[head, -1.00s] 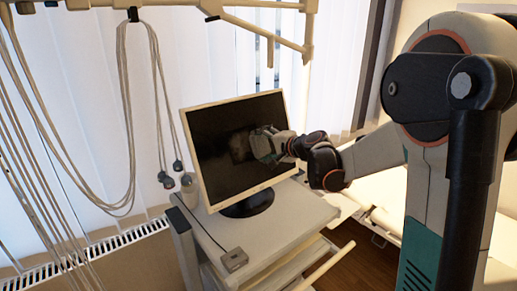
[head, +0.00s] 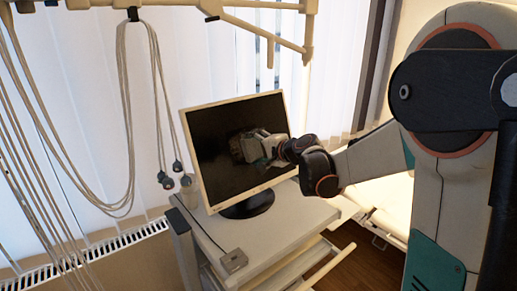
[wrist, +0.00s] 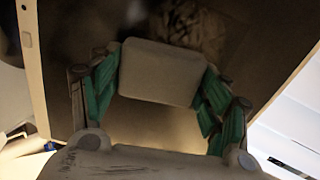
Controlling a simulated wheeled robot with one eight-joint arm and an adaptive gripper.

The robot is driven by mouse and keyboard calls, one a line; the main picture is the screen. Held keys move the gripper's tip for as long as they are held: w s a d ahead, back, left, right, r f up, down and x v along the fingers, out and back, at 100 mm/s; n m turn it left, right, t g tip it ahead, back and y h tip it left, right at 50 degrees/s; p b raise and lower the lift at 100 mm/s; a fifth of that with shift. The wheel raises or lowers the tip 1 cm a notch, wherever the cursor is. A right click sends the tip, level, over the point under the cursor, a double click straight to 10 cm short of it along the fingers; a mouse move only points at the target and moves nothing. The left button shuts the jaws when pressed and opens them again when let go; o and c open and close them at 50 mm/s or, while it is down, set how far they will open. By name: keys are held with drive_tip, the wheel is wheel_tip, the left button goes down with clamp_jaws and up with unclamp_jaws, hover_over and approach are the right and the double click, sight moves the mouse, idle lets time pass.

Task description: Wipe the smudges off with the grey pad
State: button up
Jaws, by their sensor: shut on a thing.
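The monitor (head: 222,132) has a dark screen in a pale frame and stands tilted on a cart. My gripper (head: 262,148) is in front of the middle of the screen. In the wrist view my gripper (wrist: 160,80) is shut on the grey pad (wrist: 160,72), a pale rounded block between its green-lined fingers. The pad faces the screen (wrist: 250,40); I cannot tell whether it touches. A mottled brownish patch (wrist: 190,22) shows on the screen just beyond the pad, smudge or reflection. A blurred dark spot (wrist: 95,18) is to its left. The gripper hides part of the screen.
The monitor stands on a white cart (head: 205,235) with a small grey box (head: 233,261) at its front. Cables (head: 130,100) hang at the left from a beige rail (head: 250,28). A radiator (head: 100,245) is behind, and a bed (head: 385,190) is at the right.

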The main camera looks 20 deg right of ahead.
sight(229, 145)
drive_tip(key=shift+s+a+b, duration=0.1)
drive_tip(key=shift+s+a, duration=0.25)
drive_tip(key=shift+a, duration=0.75)
drive_tip(key=shift+s+a+b, duration=0.1)
drive_tip(key=shift+s+a, duration=0.25)
drive_tip(key=shift+a, duration=0.8)
drive_tip(key=shift+s+a+b, duration=0.1)
drive_tip(key=shift+s+a, duration=0.25)
drive_tip(key=shift+a, duration=0.75)
drive_tip(key=shift+w+a+r+p, duration=0.15)
drive_tip(key=shift+w+r+p, duration=0.1)
drive_tip(key=shift+r+p, duration=0.4)
drive_tip(key=shift+w+a+r+p, duration=0.1)
drive_tip(key=shift+w+r+p, duration=0.15)
drive_tip(key=shift+r, duration=0.55)
drive_tip(key=shift+w+d+b, duration=1)
drive_tip(key=shift+w+d, duration=0.6)
drive_tip(key=shift+d, duration=3.7)
drive_tip(key=shift+s+a, duration=0.55)
drive_tip(key=shift+a, duration=1.2)
drive_tip(key=shift+s+a, duration=0.55)
drive_tip(key=shift+a, duration=1.25)
drive_tip(key=shift+s+a, duration=0.55)
drive_tip(key=shift+a, duration=1.2)
drive_tip(key=shift+p+v, duration=0.75)
drive_tip(key=shift+v, duration=2.25)
drive_tip(key=shift+p+v, duration=0.6)
drive_tip(key=shift+v, duration=0.95)
